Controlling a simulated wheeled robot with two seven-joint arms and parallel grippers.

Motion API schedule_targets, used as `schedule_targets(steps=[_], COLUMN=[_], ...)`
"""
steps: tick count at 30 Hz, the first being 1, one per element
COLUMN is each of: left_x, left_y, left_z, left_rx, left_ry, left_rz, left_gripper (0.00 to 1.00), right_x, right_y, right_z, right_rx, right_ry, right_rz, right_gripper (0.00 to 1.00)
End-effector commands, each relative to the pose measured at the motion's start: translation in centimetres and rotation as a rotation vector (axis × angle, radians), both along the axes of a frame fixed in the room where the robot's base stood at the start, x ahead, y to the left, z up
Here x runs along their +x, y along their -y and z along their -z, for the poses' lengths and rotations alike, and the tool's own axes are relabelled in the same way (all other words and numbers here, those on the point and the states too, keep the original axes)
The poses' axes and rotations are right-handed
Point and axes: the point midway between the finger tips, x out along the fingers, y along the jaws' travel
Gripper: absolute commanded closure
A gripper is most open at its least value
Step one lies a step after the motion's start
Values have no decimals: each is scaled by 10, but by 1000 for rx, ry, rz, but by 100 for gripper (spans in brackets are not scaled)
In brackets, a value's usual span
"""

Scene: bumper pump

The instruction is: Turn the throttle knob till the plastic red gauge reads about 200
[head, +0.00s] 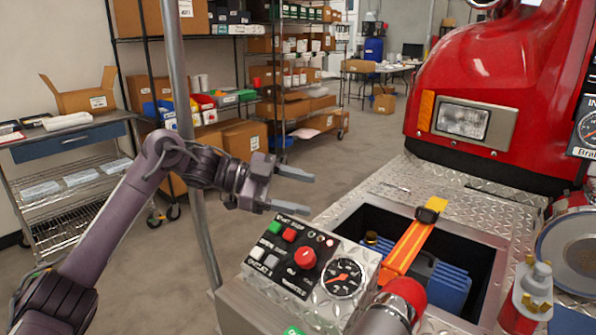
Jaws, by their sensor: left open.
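A red round knob (305,258) sits on the sloped metal control panel (262,283) on the bumper; it looks like the throttle knob. No red gauge body is clear. My left gripper (308,194) is open and empty, above and behind the panel, apart from the knob, its fingers pointing right. My right gripper is not in view.
Red and green buttons (282,231) share the panel. Right of it are an open well (468,248), an orange strap (408,248), a red-topped cylinder (405,294) and a brass-fitted valve (535,285).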

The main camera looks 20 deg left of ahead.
Motion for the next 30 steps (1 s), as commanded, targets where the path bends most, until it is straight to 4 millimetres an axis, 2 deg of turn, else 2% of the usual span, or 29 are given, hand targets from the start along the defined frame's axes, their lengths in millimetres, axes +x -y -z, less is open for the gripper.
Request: schedule_targets(steps=[1,3,7,20,23,25,30], left_x=[0,0,0,0,2,6,17], left_y=[0,0,0,0,0,1,1], left_z=[-12,-23,-37,-43,-38,-27,19], left_rx=[0,0,0,0,-9,-28,-109], left_ry=[3,2,0,-2,-6,-15,-44], left_rz=[0,0,0,0,-8,-25,-108], left_gripper=[40,40,40,39,39,39,39], right_x=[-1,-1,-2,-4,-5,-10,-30], right_y=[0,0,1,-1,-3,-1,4], right_z=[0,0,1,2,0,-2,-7], right_rx=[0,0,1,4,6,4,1], right_ry=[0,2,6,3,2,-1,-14], right_rz=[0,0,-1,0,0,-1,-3], right_gripper=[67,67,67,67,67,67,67])
